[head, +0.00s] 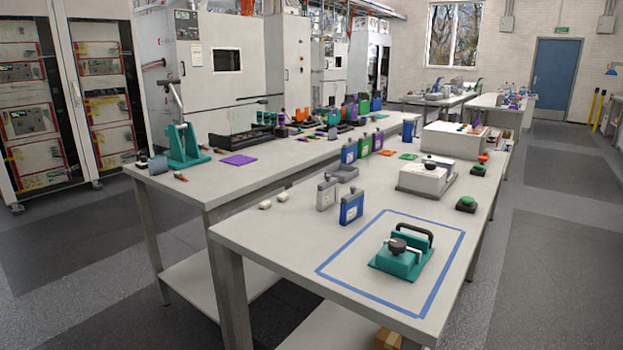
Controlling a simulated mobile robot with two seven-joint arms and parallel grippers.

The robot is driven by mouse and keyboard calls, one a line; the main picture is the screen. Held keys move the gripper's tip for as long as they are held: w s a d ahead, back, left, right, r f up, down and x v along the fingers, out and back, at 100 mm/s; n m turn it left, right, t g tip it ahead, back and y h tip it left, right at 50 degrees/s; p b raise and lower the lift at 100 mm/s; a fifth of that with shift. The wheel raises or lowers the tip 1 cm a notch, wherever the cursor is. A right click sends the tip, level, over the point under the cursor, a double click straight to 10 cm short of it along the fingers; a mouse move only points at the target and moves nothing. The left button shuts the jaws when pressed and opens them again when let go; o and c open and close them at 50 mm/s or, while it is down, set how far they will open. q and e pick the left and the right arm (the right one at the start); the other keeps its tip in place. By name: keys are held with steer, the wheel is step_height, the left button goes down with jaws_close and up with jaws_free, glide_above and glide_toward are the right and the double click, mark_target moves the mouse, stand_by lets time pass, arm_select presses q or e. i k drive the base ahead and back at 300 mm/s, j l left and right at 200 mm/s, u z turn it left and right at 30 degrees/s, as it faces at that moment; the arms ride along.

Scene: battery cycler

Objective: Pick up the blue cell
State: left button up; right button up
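A blue cell (351,208) with a white label stands upright on the near workbench (285,240), left of the blue taped rectangle. A grey cell (327,194) stands upright just behind and left of it. Farther back, another blue block with a pale label (349,153) stands in a row with a green one (364,146) and a further blue one (377,141). The frame does not show which blue piece the task means. Neither of my grippers is in view.
A teal fixture with a black handle (402,258) sits inside the blue taped rectangle (343,252). A white device (427,177) and a green button (466,204) stand to the right. Small white pieces (283,196) lie left of the cells. A teal press (184,146) stands on the left bench.

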mark_target(350, 212)
steer(key=z, duration=0.4)
steer(key=j+z, duration=0.15)
steer(key=z, duration=0.2)
steer(key=j+z, duration=0.1)
steer(key=z, duration=0.3)
steer(key=j+z, duration=0.15)
steer(key=z, duration=0.2)
steer(key=j+z, duration=0.4)
steer(key=k+j+z, duration=0.15)
steer(key=j+z, duration=0.2)
steer(key=k+j+z, duration=0.1)
steer(key=j, duration=0.2)
steer(key=k+j+z, duration=0.1)
steer(key=j, duration=0.2)
steer(key=k+j+z, duration=0.1)
steer(key=k+j, duration=0.1)
steer(key=j, duration=0.1)
